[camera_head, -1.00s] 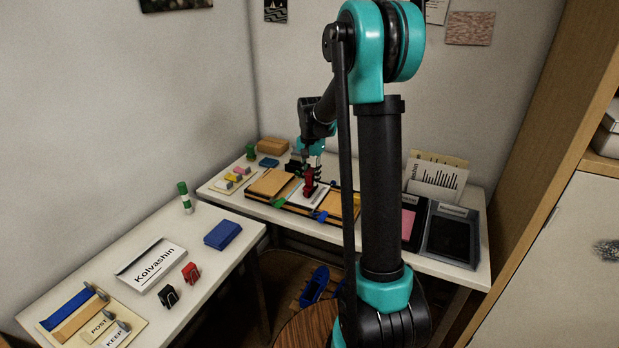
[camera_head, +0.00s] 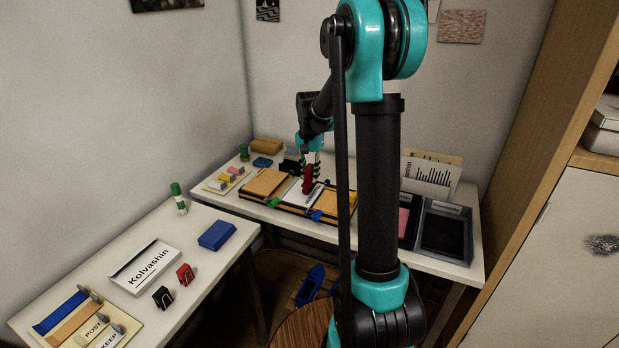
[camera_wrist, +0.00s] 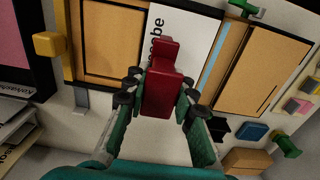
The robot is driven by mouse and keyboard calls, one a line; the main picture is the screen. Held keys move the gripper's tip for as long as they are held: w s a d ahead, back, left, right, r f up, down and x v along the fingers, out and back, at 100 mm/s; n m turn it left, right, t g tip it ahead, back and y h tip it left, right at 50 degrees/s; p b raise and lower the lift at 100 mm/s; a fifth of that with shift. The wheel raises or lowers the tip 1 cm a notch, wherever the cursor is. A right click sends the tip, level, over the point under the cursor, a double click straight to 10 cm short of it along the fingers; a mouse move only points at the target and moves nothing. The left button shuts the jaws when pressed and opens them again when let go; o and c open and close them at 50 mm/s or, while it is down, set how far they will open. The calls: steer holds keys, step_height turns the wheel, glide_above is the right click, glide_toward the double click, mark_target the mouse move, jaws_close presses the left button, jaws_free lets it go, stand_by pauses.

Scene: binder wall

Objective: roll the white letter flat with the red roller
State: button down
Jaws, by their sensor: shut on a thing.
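My gripper (camera_wrist: 157,95) is shut on the red roller (camera_wrist: 160,88), with one finger on each side of it. The red roller also shows in the head view (camera_head: 307,180). The white letter (camera_wrist: 183,35) lies in the middle of the orange-and-black board, with black print on it. The roller is over the near part of the letter and hides some of it in the wrist view. In the head view the letter (camera_head: 297,198) shows below and beside the roller. I cannot tell whether the roller touches the letter.
Orange panels of the board (camera_head: 266,182) flank the letter. Green (camera_head: 271,202) and blue (camera_head: 316,215) clips sit at its front edge. Black trays (camera_head: 446,231) stand to the right. Small coloured blocks (camera_head: 226,177) lie to the left. My arm covers part of the table.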

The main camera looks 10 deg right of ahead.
steer(key=shift+r, duration=2.7)
